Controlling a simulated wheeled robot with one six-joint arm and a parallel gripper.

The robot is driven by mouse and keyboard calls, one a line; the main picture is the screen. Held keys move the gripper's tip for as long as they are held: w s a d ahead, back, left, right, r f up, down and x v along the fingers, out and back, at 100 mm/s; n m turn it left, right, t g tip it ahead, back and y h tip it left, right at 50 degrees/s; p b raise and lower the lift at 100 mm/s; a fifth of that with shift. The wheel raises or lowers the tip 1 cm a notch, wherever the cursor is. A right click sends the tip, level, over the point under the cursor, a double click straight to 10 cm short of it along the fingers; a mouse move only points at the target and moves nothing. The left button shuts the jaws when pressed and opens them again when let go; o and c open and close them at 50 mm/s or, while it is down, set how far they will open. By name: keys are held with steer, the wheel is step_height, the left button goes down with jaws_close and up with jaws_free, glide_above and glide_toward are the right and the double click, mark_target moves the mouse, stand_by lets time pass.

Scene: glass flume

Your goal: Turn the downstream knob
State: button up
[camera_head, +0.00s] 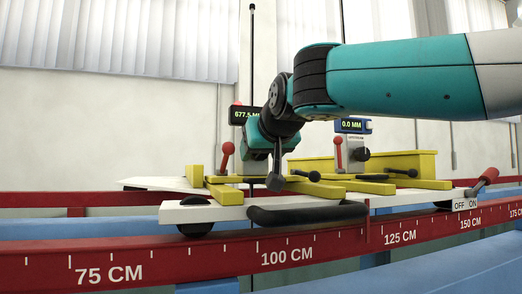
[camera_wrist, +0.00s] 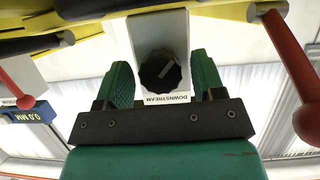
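The downstream knob (camera_wrist: 160,72) is black and ribbed with a pale pointer line. It sits on a light grey panel with an upside-down "DOWNSTREAM" label (camera_wrist: 167,98) in the wrist view. My gripper (camera_wrist: 162,66) is open, with one green finger on each side of the knob. Gaps show between the fingers and the knob. In the head view my gripper (camera_head: 262,148) is at the left gauge, below its "677.5 MM" display (camera_head: 245,115), and hides the knob there.
A second gauge with a "0.0 MM" display (camera_head: 352,125) and black knob (camera_head: 363,154) stands to the right. A red-handled lever (camera_head: 226,154) is left of my gripper. Yellow bars (camera_head: 340,184) lie on the white carriage (camera_head: 205,213). An OFF/ON switch (camera_head: 482,182) is far right.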

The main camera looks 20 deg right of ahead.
steer(key=c, duration=0.8)
steer(key=shift+o, duration=0.2)
steer(key=shift+f, duration=0.1)
steer(key=shift+b, duration=0.5)
steer(key=o, duration=0.9)
steer(key=shift+o, duration=0.2)
steer(key=shift+s, duration=0.15)
steer(key=v, duration=1.7)
steer(key=shift+r+b, duration=0.25)
steer(key=shift+b, duration=0.1)
steer(key=shift+d, duration=0.1)
